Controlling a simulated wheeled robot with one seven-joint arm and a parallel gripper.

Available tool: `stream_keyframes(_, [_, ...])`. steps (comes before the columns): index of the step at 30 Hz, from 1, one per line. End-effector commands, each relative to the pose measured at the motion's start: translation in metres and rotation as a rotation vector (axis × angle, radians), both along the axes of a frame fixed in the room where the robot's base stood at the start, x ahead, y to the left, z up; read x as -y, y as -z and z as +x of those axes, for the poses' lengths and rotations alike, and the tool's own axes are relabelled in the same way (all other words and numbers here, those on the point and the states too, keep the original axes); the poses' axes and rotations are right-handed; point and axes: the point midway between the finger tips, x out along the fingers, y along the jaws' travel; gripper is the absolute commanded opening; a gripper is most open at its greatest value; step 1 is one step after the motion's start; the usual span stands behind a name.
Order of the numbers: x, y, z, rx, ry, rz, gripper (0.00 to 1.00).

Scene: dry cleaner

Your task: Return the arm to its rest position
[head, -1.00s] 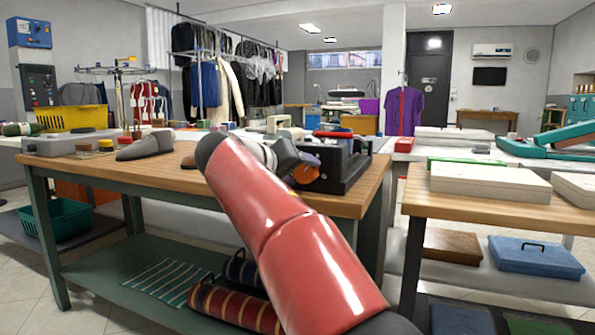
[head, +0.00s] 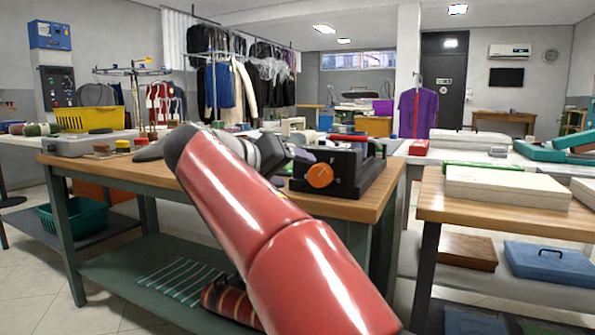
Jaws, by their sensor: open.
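My red arm (head: 268,230) reaches from the bottom right up to a dark elbow at the upper left, then runs away over the wooden-topped table (head: 395,197). My gripper (head: 284,154) is small and partly hidden behind the arm's grey links. It is open, and I see nothing held in it. It appears above the table, left of a black device (head: 345,170) with an orange knob (head: 319,175). I cannot tell its exact height or whether it touches anything.
A second wooden table (head: 480,213) with a pale box (head: 505,186) stands on the right. A yellow basket (head: 90,119) is at the left. A striped roll (head: 232,302) and striped cloth (head: 180,284) lie on the lower shelf. Tiled floor shows at lower left.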

Motion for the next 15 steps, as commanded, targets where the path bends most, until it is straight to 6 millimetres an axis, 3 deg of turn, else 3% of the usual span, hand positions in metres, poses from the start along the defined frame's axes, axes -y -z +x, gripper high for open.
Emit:
stream_keyframes(10, [0.007, -0.001, 0.000, -0.015, -0.001, 0.006, 0.67])
stream_keyframes(13, [0.037, 0.001, -0.003, -0.079, -0.003, 0.025, 0.67])
stream_keyframes(15, [0.071, 0.007, -0.009, -0.155, -0.012, 0.054, 0.67])
